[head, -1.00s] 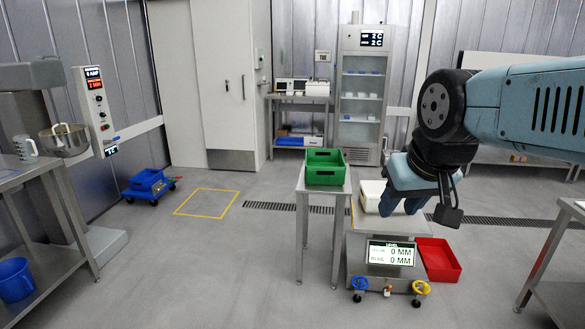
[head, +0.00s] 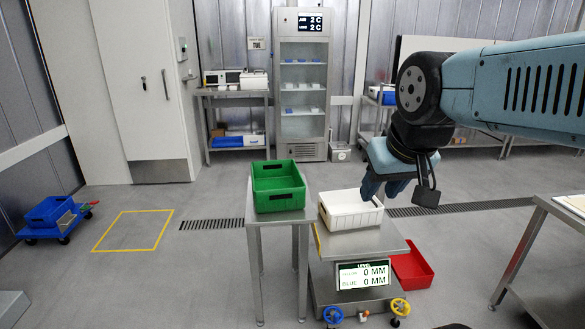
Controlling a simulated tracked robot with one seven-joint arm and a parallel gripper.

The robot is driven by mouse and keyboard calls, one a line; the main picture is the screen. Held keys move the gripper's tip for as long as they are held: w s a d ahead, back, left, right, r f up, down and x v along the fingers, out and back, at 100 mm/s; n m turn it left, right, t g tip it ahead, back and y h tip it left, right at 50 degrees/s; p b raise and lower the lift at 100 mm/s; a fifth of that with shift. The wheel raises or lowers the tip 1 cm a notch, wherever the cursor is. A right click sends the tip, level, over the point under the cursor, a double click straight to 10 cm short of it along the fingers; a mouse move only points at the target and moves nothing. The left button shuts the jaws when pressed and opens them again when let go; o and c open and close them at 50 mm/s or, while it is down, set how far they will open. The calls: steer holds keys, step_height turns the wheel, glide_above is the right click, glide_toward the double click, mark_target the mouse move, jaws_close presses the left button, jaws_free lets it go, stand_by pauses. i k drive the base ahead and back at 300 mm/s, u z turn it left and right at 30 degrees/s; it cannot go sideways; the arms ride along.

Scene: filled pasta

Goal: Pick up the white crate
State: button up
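The white crate (head: 349,212) sits upright on the steel top of a low levelling stand (head: 368,243), to the right of a green crate. It looks empty as far as I can see into it. My gripper (head: 383,190) hangs in front of the crate's right part in the head view, pointing down and left, and hides some of its far right rim. The gripper appears apart from the crate, but the depth between them is hard to judge. Its fingers are dark against the arm and I cannot tell whether they are open.
A green crate (head: 277,187) stands on a narrow steel table left of the stand. A red crate (head: 411,268) lies on the floor at right. A steel table (head: 560,226) stands far right. A blue crate (head: 50,212) is on a dolly at left.

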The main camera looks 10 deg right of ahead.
mark_target(341, 210)
steer(key=z, duration=0.25)
steer(key=i, duration=1.45)
steer(key=z, duration=0.3)
